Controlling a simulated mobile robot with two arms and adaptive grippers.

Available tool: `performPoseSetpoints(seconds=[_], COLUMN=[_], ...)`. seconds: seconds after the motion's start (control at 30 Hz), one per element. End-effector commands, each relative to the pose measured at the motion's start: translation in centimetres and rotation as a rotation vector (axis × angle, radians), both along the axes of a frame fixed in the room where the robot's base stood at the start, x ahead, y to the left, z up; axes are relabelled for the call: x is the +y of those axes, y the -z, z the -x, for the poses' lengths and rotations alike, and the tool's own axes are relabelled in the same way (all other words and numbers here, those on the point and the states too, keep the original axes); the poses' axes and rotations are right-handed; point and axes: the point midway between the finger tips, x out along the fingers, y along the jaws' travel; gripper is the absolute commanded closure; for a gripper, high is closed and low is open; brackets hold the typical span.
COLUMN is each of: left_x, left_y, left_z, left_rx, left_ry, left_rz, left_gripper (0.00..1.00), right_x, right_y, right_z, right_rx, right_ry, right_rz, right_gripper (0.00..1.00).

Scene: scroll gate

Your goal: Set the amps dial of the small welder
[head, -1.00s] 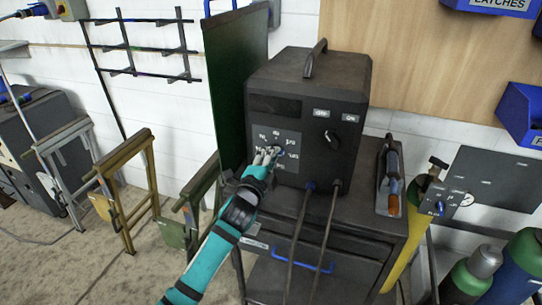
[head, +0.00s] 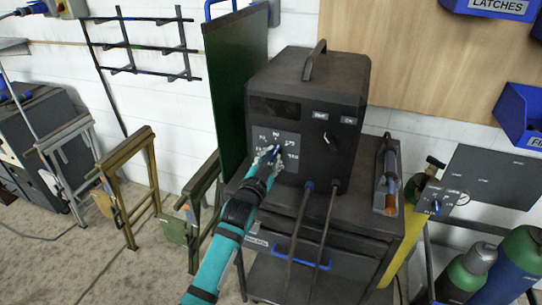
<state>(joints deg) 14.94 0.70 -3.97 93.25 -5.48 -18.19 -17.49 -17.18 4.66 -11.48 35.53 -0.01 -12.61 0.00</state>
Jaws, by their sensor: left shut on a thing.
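The small welder (head: 312,112) is a dark grey box with a top handle, standing on a dark cart. Its amps dial (head: 276,149) is a small blue-marked knob on a grey panel with white numbers around it, on the left of the front face. My left gripper (head: 271,153) is shut on the dial, reaching up from below with its teal arm. The fingers hide part of the dial and the lower numbers. I cannot read the setting. My right gripper is not in view.
An on/off switch (head: 328,138) sits right of the dial panel. Two cables hang from the welder's lower front. A torch-like tool (head: 387,180) lies on the cart's right side. A dark green screen (head: 237,90) stands close on the left. Gas cylinders (head: 470,274) stand at lower right.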

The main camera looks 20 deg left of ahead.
Motion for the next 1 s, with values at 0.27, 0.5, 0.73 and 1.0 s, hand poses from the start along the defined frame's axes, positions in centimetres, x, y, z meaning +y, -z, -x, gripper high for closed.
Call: performPoseSetpoints(seconds=[0.27,0.5,0.73,1.0], left_x=[-0.1,-0.1,-0.2,-0.2], left_y=[0.1,0.2,0.2,0.2], left_z=[0.0,0.1,0.1,0.1], left_rx=[0.016,0.024,0.032,0.040], left_ry=[-0.001,-0.002,-0.002,-0.002], left_rz=[0.266,0.492,0.712,0.959], left_gripper=[1.00,1.00,1.00,1.00], right_x=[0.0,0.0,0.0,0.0], right_y=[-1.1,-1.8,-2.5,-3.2], right_z=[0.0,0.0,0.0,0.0], right_rx=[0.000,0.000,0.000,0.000], right_ry=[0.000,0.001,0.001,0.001], right_rz=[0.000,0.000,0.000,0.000], right_gripper=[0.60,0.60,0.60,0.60])
